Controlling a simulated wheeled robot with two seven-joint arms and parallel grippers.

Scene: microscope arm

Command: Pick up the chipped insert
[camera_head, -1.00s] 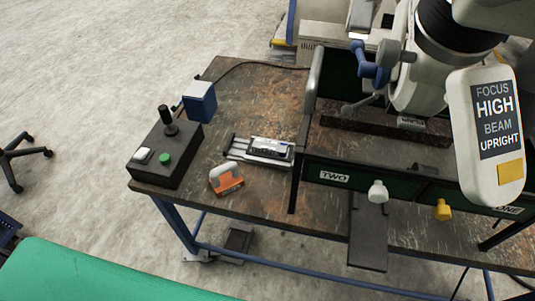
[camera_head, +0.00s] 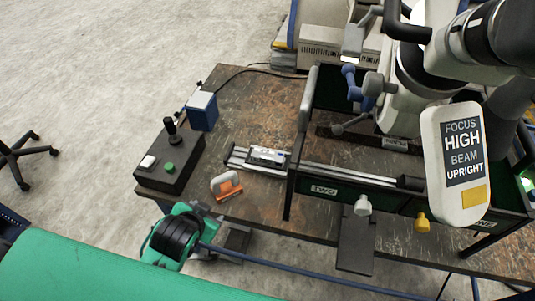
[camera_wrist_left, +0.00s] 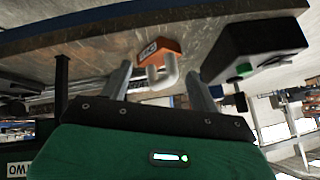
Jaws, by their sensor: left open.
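An orange block with a white loop handle (camera_head: 227,185) lies on the bench near its front left edge. It also shows in the wrist view (camera_wrist_left: 160,47), with the handle toward me. A small metal slide fixture with a light labelled piece (camera_head: 267,155) lies to its right. I cannot tell which of these is the chipped insert; no chip is visible. My left gripper (camera_wrist_left: 160,82) is open, its fingers to either side of the handle in the wrist view, apparently apart from it. In the head view my green left arm (camera_head: 175,235) is at the bench's front edge. My right gripper is not in view.
A black control box (camera_head: 170,158) and a blue box (camera_head: 202,110) stand left of the block. A dark frame labelled TWO (camera_head: 325,190) and the microscope's sign (camera_head: 463,150) stand right. Worn bench top (camera_head: 250,95) is bare behind the fixture.

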